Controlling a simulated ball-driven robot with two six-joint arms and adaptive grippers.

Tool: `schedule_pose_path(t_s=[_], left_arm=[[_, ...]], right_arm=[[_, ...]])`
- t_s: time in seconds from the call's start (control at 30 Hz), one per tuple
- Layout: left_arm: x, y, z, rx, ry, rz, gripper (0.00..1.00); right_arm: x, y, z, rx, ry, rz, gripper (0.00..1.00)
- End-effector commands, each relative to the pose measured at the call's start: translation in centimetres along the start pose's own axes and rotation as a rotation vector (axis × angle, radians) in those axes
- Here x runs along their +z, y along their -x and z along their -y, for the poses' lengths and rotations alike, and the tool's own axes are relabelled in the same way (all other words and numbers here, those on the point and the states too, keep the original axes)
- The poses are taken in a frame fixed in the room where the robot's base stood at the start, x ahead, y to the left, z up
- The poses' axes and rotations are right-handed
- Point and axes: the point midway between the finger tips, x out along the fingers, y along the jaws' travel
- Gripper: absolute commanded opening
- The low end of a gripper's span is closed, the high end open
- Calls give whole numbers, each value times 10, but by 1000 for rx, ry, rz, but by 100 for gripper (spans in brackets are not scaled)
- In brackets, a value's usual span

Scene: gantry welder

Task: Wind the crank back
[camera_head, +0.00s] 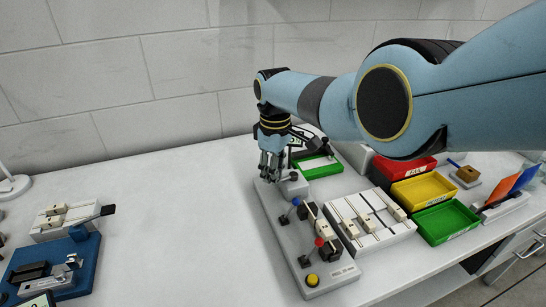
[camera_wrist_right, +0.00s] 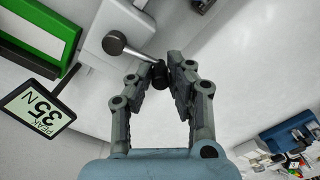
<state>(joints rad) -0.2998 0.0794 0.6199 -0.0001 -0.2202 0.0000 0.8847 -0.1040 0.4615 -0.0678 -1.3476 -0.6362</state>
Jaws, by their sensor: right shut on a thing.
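My right gripper (camera_head: 268,173) points down at the back end of a long grey fixture (camera_head: 281,228) on the bench. In the right wrist view its fingers (camera_wrist_right: 158,80) are shut on the black crank handle (camera_wrist_right: 160,73). A metal rod (camera_wrist_right: 138,53) runs from this handle to a dark round ball or hub (camera_wrist_right: 115,42) over a pale block. In the head view the fingers mostly hide the handle, and a dark knob (camera_head: 294,176) shows just right of them. The crank's exact angle is hard to tell. My left gripper is out of view.
The fixture also carries a blue-knobbed lever (camera_head: 295,202), a red-knobbed lever (camera_head: 319,242) and a yellow button (camera_head: 312,280). A slider board (camera_head: 375,243) and red, yellow and green bins (camera_head: 445,221) stand to the right. A green-framed tray (camera_head: 320,167) and a display (camera_wrist_right: 38,107) are close by.

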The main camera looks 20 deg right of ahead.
Motion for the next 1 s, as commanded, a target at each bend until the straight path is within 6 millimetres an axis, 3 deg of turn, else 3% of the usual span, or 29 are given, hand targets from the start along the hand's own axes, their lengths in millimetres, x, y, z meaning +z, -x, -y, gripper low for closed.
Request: schedule_pose_path(t_s=[0.03, 0.4, 1.0], left_arm=[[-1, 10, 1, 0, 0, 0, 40], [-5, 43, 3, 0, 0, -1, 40], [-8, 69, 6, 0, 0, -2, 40]], right_arm=[[2, 5, 2, -1, 44, -1, 0], [21, 4, 7, -1, 394, 0, 0], [43, 1, 5, 0, 819, -1, 0]])
